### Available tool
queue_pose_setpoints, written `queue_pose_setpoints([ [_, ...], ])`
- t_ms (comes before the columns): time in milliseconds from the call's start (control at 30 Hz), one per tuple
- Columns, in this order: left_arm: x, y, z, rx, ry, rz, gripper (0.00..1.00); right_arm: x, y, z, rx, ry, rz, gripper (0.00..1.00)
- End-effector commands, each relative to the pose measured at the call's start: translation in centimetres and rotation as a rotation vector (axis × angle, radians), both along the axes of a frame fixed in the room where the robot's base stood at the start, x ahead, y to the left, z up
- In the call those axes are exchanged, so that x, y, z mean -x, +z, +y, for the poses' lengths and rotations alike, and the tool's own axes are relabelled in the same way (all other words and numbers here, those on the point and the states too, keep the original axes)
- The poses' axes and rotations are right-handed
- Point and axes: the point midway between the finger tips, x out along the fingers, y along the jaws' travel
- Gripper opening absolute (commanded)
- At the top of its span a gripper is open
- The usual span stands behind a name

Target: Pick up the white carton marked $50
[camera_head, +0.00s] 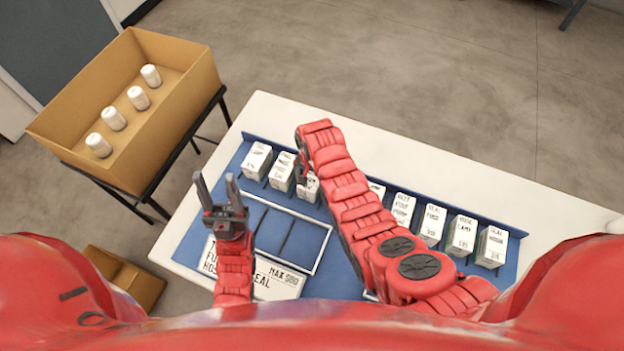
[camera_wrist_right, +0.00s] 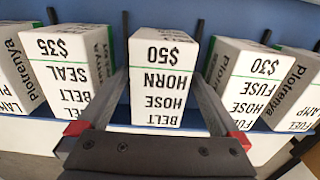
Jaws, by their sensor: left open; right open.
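The white carton marked $50 (camera_wrist_right: 163,75) stands upright in the middle of the right wrist view, with BELT, HOSE and HORN printed on it. My right gripper (camera_wrist_right: 160,80) is open, with one finger on each side of this carton; I cannot tell whether they touch it. In the head view my right gripper (camera_head: 303,172) is over the row, largely hidden by my arm, near a partly covered white carton (camera_head: 311,189). My left gripper (camera_head: 216,180) is open and empty, pointing up over the left part of the table.
Neighbouring cartons marked $35 (camera_wrist_right: 65,60) and $30 (camera_wrist_right: 255,80) stand close on either side, with thin dividers between. A white-framed tray (camera_head: 322,250) and a printed sign (camera_head: 278,282) lie in front. A cardboard box (camera_head: 185,110) with white cylinders stands at left.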

Motion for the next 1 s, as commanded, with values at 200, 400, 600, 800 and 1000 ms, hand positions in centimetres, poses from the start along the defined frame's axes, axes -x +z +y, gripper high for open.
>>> queue_pose_setpoints([
  [200, 0.01, 0.02, 0.0, 0.0, 0.0, 0.0, 0.5, 0.02, -0.2, -0.01, 0.0, 0.0, 0.0, 1.0],
  [400, 0.0, 0.02, 0.0, 0.0, 0.0, 0.0, 0.5, 0.06, -0.21, -0.03, 0.001, 0.0, 0.001, 0.75],
  [600, 0.0, 0.02, 0.0, 0.0, 0.0, 0.0, 0.5, 0.07, -0.21, -0.03, 0.001, 0.0, 0.001, 0.39],
  [800, 0.0, 0.02, 0.0, 0.0, 0.0, 0.0, 0.5, 0.08, -0.21, -0.03, 0.001, 0.0, 0.001, 0.03],
  [1000, 0.0, 0.03, 0.0, 0.0, 0.0, 0.0, 0.5, 0.08, -0.19, -0.03, 0.001, 0.0, 0.001, 0.0],
])
